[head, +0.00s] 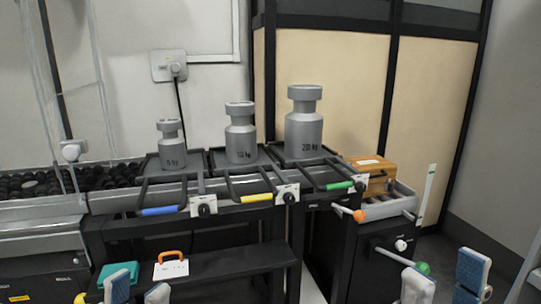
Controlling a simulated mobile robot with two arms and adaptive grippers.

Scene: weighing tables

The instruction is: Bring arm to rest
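My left gripper (138,290) shows at the bottom left of the head view, its two blue-padded fingertips apart with nothing visible between them. My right gripper (445,282) is at the bottom right, its fingertips also apart. A green ball knob (423,268) on a pale rod shows just behind its left finger; I cannot tell whether they touch. The arms and the lower parts of both grippers are outside the view.
Three grey weights, small (172,150), medium (240,138) and large (304,128), stand on weighing tables. A low black bench (225,264) holds a teal item (118,270) and an orange-handled white item (171,268). An orange-knobbed lever (359,216) sticks out. A wooden box (372,174) sits right.

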